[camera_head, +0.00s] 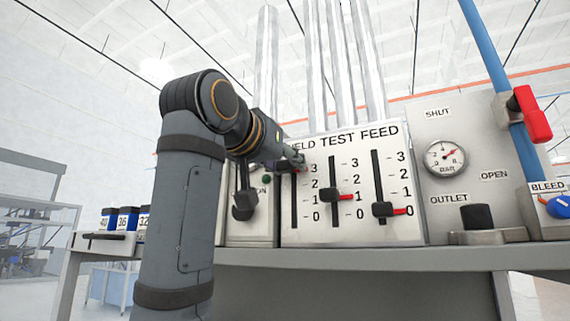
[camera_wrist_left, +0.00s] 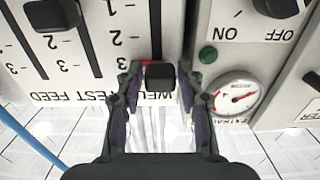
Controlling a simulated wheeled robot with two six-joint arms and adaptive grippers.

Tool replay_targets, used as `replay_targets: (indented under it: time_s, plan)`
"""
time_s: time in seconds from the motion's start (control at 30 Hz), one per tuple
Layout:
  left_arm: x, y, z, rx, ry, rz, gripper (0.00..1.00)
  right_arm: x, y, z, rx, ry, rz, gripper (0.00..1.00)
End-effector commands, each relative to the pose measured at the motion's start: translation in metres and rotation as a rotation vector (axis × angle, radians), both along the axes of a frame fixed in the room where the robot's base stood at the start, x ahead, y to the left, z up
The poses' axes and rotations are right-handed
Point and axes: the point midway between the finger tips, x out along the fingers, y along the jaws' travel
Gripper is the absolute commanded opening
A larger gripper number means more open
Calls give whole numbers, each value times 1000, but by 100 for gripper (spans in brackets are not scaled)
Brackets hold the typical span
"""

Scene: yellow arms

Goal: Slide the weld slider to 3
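The weld slider (camera_wrist_left: 160,76) is a black knob with a red pointer, in the leftmost slot of the white panel in the head view. Its pointer (camera_head: 303,168) is about level with the 3 mark at the slot's upper end. My left gripper (camera_head: 298,161) is at the top of this slot and hides most of the knob in the head view. In the left wrist view, which is upside down, the gripper's fingers (camera_wrist_left: 160,84) stand apart on both sides of the knob, with small gaps. My right gripper is not in view.
The test slider (camera_head: 331,195) is at about 1 and the feed slider (camera_head: 383,209) at 0, both close on the right. A black lever (camera_head: 244,206) stands just left of the panel. A gauge (camera_head: 445,158) and red-handled valve (camera_head: 529,113) are further right.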

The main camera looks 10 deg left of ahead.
Motion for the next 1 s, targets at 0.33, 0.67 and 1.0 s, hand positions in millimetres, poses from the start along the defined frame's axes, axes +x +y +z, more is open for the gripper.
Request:
replay_targets:
  time_s: [0.33, 0.67, 1.0]
  plan:
    - [-61, 20, 1, -2, -7, 1, 38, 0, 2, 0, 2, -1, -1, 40]
    - [-112, 36, 0, -1, -4, 0, 38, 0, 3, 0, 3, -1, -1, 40]
    - [-115, 37, 0, -1, -2, 0, 38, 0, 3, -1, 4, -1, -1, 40]
